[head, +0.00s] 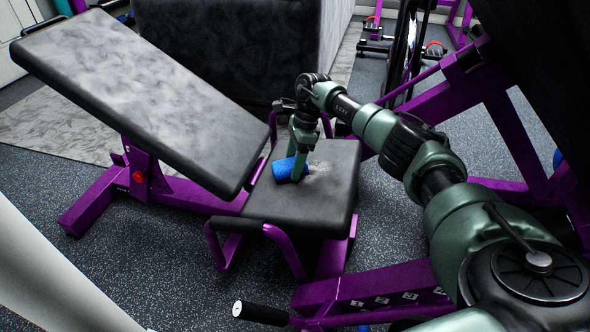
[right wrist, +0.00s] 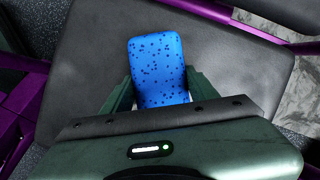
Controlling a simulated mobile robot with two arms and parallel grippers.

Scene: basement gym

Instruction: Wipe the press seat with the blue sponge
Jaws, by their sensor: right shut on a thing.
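The press seat (head: 333,205) is a dark grey padded square on a purple frame, in the middle of the head view. It fills much of the right wrist view (right wrist: 230,75). A pale smudge shows on the seat beside the sponge in the head view. My right gripper (head: 298,165) points down over the seat and is shut on the blue sponge (head: 283,171). In the right wrist view the speckled blue sponge (right wrist: 157,70) sits between the two fingers. The sponge is at the seat surface; I cannot tell if it presses on it. My left gripper is not in view.
The tilted grey backrest (head: 140,90) rises to the left of the seat. Purple handles (head: 285,248) stand at the seat's front. A purple machine frame (head: 500,110) stands to the right, and a large dark padded block (head: 235,50) is behind. Speckled floor is open at lower left.

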